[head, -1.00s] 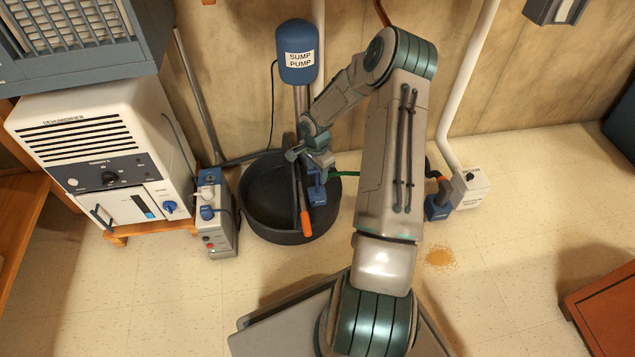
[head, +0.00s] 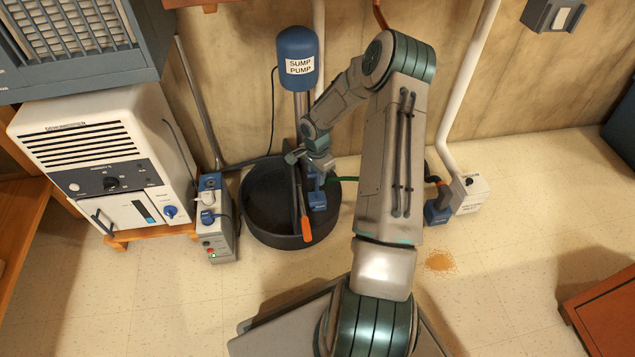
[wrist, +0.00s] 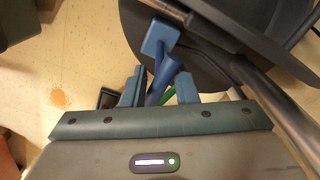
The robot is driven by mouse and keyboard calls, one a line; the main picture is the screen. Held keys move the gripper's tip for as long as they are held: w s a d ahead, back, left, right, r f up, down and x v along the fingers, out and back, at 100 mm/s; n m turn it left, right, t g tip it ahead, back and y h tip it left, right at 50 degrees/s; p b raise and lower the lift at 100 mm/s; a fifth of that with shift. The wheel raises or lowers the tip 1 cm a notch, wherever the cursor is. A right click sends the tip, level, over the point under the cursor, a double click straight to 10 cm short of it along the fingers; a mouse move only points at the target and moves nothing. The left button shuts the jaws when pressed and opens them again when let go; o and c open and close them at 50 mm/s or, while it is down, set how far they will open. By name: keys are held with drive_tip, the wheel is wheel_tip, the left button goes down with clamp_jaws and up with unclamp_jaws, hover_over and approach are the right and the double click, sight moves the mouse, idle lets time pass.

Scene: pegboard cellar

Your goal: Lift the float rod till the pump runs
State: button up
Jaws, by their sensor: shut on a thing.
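The sump pump (head: 297,57) is a blue motor on a metal column at the black basin (head: 250,226). My gripper (head: 316,165) is low over the basin's right side. In the wrist view, my gripper (wrist: 160,90) is shut on a dark blue rod-like piece (wrist: 165,75), which I take for the float rod. A lighter blue block (wrist: 160,38) shows at its far end, and also in the head view (head: 318,202). My fingers hide part of the grip. A dark bar with an orange end (head: 306,230) leans across the basin just left of the blue block.
A grey power box (head: 218,238) with plugs and a small green light stands left of the basin, beside the white dehumidifier (head: 100,160). A white box (head: 468,195) and blue fitting (head: 437,212) sit right of my arm. A brown stain (head: 439,262) marks open floor.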

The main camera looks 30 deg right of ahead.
drive_tip(key=shift+r+p, duration=0.8)
drive_tip(key=shift+r, duration=0.35)
drive_tip(key=shift+s, duration=0.1)
idle(1.0)
drive_tip(key=o, duration=0.6)
drive_tip(key=shift+o, duration=0.2)
drive_tip(key=shift+r+p, duration=2.4)
drive_tip(key=shift+r, duration=1.15)
